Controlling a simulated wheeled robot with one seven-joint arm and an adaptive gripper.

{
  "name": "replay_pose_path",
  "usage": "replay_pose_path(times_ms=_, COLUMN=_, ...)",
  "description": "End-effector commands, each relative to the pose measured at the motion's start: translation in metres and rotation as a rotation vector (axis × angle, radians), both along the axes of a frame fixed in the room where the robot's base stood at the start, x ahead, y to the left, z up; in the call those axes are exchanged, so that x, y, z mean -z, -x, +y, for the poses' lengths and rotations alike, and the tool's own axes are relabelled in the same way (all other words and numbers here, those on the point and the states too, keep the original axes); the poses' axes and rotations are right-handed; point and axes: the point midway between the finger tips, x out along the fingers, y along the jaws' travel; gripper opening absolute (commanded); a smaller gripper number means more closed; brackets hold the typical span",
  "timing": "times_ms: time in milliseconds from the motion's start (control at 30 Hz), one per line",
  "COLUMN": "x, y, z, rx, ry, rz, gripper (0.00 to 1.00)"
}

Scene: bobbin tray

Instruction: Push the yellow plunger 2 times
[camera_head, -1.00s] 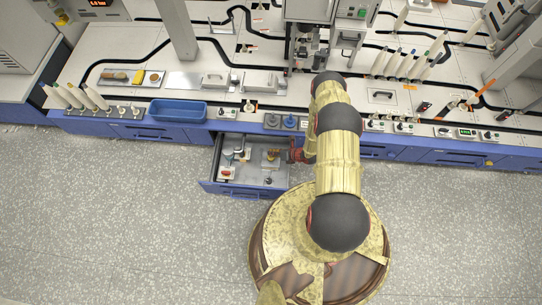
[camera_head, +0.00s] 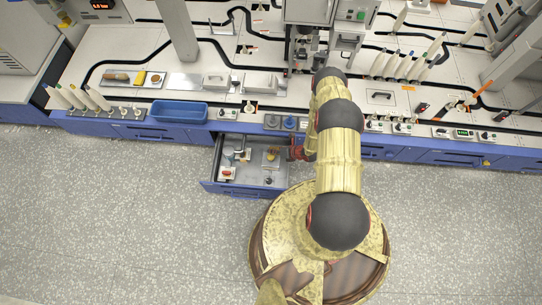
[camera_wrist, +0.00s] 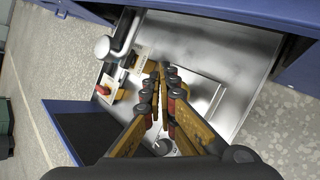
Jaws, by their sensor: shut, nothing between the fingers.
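In the head view, an open drawer (camera_head: 247,190) holds several small devices. A small yellow piece (camera_head: 271,155), which looks like the yellow plunger, stands on a light plate in its right half. My gripper (camera_head: 296,150) is at the drawer's right side, just right of the yellow piece. In the wrist view, my gripper (camera_wrist: 162,72) is shut and empty, with its yellow-brown fingers together over the drawer.
A chrome-handled device (camera_wrist: 104,47) and a red-orange piece (camera_wrist: 107,88) lie on the drawer's left in the wrist view. A dark knob (camera_head: 268,181) is near the drawer front. The counter above carries a blue tray (camera_head: 179,111). The floor left of my base is clear.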

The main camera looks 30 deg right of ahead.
Motion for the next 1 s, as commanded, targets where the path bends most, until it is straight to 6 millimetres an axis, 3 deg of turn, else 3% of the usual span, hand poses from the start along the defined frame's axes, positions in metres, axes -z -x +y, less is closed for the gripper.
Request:
replay_pose_path(times_ms=400, x=-0.04, y=0.0, z=0.0, rx=0.0, ry=0.0, rz=0.0, gripper=0.0)
replay_pose_path(times_ms=1000, x=-0.041, y=0.0, z=0.0, rx=0.0, ry=0.0, rz=0.0, gripper=0.0)
